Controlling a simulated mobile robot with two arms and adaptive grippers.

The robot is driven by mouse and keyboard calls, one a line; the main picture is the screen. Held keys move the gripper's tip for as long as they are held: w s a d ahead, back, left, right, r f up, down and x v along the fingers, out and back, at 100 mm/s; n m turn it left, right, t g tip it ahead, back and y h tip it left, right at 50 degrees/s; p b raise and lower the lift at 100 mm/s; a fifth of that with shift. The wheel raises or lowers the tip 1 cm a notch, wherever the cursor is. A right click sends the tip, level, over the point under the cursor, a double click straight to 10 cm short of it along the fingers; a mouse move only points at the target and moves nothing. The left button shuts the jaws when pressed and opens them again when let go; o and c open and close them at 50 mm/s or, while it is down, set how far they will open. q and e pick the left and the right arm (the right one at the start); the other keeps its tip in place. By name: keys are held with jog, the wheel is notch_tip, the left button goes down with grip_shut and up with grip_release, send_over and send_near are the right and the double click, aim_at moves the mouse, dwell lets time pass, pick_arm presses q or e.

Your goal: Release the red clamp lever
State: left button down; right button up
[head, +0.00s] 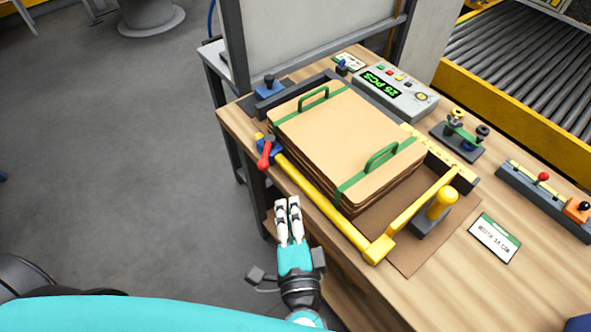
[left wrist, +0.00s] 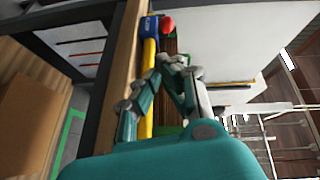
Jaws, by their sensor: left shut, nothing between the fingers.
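The red clamp lever (head: 265,154) hangs from a blue clamp block (head: 269,145) at the near left corner of the stacker, at the table's edge. My left gripper (head: 287,203) is shut and empty, in front of the table edge and below the lever in the head view, apart from it. In the left wrist view, the lever's red end (left wrist: 167,25) and the blue block (left wrist: 149,26) show beyond the fingers (left wrist: 172,66). The yellow bar (head: 320,198) runs from the clamp along the front of the stack. My right gripper is not in view.
A stack of brown blanks (head: 350,130) with green straps and handles fills the frame. A yellow post (head: 441,203), a control box (head: 395,93) and a card (head: 494,239) are on the wooden table. Open floor (head: 120,150) lies left.

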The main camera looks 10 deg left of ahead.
aim_at(266, 152)
pick_arm(q)
jog(key=x, duration=0.2)
jog(key=r+p+x, duration=0.1)
jog(key=x, duration=0.2)
jog(key=p+x, duration=0.1)
jog(key=x, duration=0.2)
jog(key=shift+w+a+r, duration=0.15)
jog(key=shift+w+r, duration=0.05)
jog(key=shift+r, duration=0.1)
jog(key=shift+p+x, duration=0.35)
jog(key=shift+x, duration=0.45)
jog(key=shift+f, duration=0.15)
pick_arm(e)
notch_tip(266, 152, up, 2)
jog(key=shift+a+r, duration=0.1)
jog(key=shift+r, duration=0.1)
